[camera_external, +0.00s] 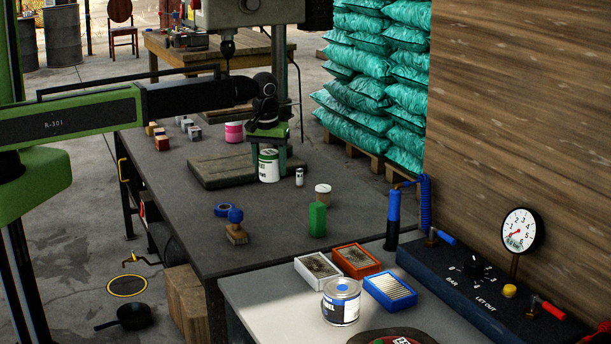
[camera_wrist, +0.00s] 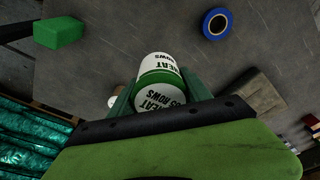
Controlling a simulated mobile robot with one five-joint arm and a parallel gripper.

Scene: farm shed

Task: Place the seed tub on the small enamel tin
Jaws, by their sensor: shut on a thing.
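The seed tub (camera_external: 269,167) is a small white tub with a green band and dark lettering. My gripper (camera_external: 268,147) is shut on it, with the tub upright below my wrist. In the wrist view the tub (camera_wrist: 158,80) sits between my two green fingers (camera_wrist: 160,98), its lettering partly readable. I cannot tell whether its bottom touches the surface below.
Blue tape (camera_external: 222,210), a brush (camera_external: 236,228), a green block (camera_external: 318,219) and a lidded jar (camera_external: 323,194) stand on the dark table. Trays (camera_external: 390,292) crowd the tin's back side. A blue-handled upright tool (camera_external: 393,219) and drill press (camera_external: 252,14) rise nearby.

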